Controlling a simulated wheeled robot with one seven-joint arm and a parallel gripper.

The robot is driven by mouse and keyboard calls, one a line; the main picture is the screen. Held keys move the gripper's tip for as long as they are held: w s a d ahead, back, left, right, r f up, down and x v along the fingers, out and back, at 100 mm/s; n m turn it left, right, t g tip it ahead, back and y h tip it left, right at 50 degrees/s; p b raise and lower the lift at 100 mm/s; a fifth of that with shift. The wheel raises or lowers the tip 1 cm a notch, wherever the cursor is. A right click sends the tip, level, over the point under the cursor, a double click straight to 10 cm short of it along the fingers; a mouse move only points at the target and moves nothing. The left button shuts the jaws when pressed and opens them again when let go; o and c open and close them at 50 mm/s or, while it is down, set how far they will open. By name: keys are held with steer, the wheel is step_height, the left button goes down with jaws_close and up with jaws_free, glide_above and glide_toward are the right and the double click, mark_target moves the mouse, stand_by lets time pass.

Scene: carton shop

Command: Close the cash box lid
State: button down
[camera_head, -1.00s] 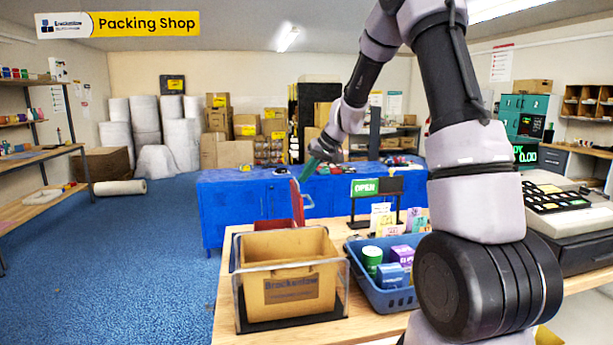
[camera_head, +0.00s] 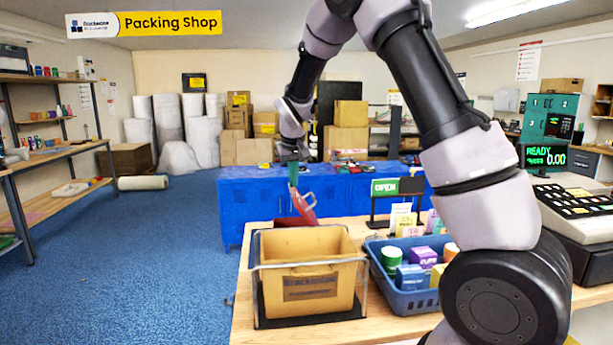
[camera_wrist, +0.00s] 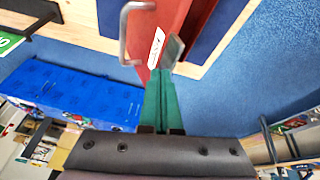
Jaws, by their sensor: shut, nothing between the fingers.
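The cash box's red lid (camera_head: 303,206) is raised and leans at a slant behind the brown carton in the head view. Its handle sticks out on the right. In the wrist view the red lid (camera_wrist: 143,48) shows with a pale wire handle (camera_wrist: 126,30) and a white label. My gripper (camera_head: 293,178) has green fingers, shut and empty, at the lid's upper edge. In the wrist view the fingertips (camera_wrist: 165,65) overlap the lid's edge; I cannot tell for sure whether they touch. The box's body is mostly hidden behind the carton in the head view.
A blue basket (camera_head: 412,301) of small goods and an OPEN sign (camera_head: 385,187) are to the right. A blue cabinet (camera_head: 245,205) stands behind. Blue floor is free at left.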

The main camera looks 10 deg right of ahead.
steer(key=shift+a+f+n+h, duration=0.35)
steer(key=shift+a+f+h, duration=1.35)
steer(key=shift+f, duration=0.6)
steer(key=shift+a+f+n+h, duration=0.3)
steer(key=shift+a+f+h, duration=1)
steer(key=shift+a+f, duration=0.8)
steer(key=shift+a+f+n+h, duration=0.35)
steer(key=shift+a+f+h, duration=1.25)
steer(key=shift+f, duration=0.85)
steer(key=shift+s+a+f, duration=0.1)
steer(key=shift+f, duration=0.05)
